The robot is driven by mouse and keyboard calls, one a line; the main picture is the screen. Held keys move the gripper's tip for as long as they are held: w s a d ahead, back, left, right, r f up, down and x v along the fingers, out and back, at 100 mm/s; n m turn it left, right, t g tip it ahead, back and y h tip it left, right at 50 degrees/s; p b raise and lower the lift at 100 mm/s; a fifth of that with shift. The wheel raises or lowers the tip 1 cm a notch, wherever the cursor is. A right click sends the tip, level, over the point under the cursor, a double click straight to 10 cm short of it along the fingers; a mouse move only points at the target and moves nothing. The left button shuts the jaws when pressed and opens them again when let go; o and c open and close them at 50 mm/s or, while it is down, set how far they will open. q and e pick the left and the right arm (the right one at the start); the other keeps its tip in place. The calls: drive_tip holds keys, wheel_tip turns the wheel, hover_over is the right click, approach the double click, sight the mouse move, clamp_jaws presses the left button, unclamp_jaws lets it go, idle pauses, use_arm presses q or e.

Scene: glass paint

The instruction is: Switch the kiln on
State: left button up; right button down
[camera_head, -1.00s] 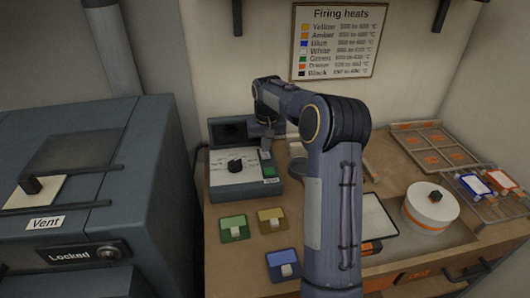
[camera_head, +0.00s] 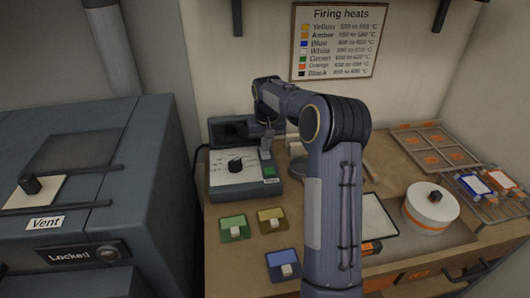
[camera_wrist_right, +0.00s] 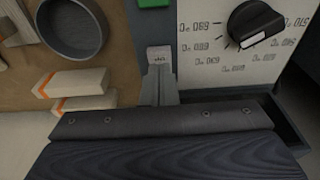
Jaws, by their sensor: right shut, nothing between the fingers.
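The kiln (camera_head: 75,150) is the large dark grey box at the left of the head view, with a "Vent" label and a panel reading "Locked". A control box with a white dial plate (camera_head: 228,178), a black knob (camera_head: 236,166) and a green switch (camera_head: 269,172) stands on the bench; the knob also shows in the right wrist view (camera_wrist_right: 254,22). My right gripper (camera_head: 266,153) is shut and empty, close over the box's right part by the green switch. In the right wrist view its tip (camera_wrist_right: 160,75) is by a small labelled pale patch; contact cannot be told. My left gripper is out of view.
Green (camera_head: 233,228), yellow (camera_head: 271,220) and blue (camera_head: 283,264) tiles lie in front of the control box. A white round turntable (camera_head: 431,207), a rack with glass pieces (camera_head: 490,188) and a compartment tray (camera_head: 432,146) are at the right. A firing heats chart hangs on the wall.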

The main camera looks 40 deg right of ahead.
sight(266, 155)
drive_tip(key=shift+f+b, duration=0.55)
drive_tip(key=shift+f, duration=0.35)
idle(0.5)
drive_tip(key=shift+r, duration=0.1)
wheel_tip(266, 155, up, 7)
drive_tip(key=p, duration=0.6)
idle(0.7)
